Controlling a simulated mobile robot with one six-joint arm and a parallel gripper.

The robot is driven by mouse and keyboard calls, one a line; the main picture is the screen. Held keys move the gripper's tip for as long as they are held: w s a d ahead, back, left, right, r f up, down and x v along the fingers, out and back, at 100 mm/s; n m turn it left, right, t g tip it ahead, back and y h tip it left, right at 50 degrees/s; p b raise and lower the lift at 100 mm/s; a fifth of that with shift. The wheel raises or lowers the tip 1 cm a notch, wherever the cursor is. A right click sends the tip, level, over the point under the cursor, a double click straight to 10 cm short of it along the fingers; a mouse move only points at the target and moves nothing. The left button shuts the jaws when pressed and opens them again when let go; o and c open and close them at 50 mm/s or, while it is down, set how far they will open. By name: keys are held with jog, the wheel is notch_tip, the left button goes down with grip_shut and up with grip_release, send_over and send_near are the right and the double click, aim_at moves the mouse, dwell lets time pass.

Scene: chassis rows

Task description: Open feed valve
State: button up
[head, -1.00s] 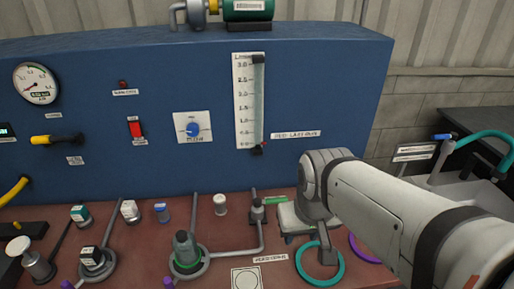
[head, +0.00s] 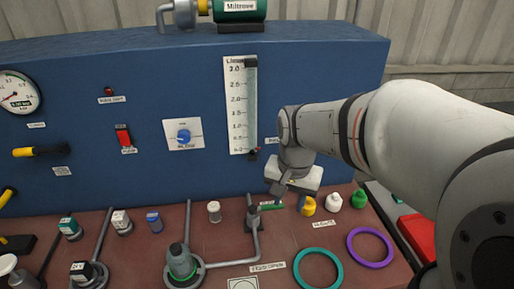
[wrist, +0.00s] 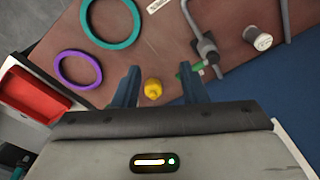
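A valve with a green handle (head: 271,206) sits on the grey pipe (head: 256,232) on the red-brown bench; I take it to be the feed valve, though no label that I can read confirms this. Its green handle also shows in the wrist view (wrist: 184,70), beside the tip of the right-hand finger. My gripper (head: 292,196) points down over the bench, just right of the handle in the head view. In the wrist view my gripper (wrist: 160,84) is open, fingers apart and holding nothing. A yellow cap (wrist: 153,89) shows between the fingers, below them; I cannot tell the height gap.
White (head: 332,201) and green (head: 359,199) caps stand right of the yellow one. Teal (head: 318,287) and purple (head: 370,264) rings lie in front. A blue panel (head: 100,165) with a scale tube (head: 238,105) rises behind. A red tray (wrist: 40,96) is beside the bench.

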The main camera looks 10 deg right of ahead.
aim_at(268, 208)
jog(key=w+d+f+m+g+p, duration=0.1)
jog(key=w+f+m+g, duration=0.1)
jog(key=w+f+m, duration=0.35)
jog(key=w+d+f+m+g+p, duration=0.1)
jog(key=w+f+m, duration=0.2)
jog(key=w+m, duration=0.5)
jog(key=shift+n, duration=0.75)
jog(key=f, duration=0.6)
jog(key=shift+a+f+p, duration=0.2)
jog(key=shift+f+p, duration=0.1)
jog(key=shift+f, duration=0.05)
grip_shut()
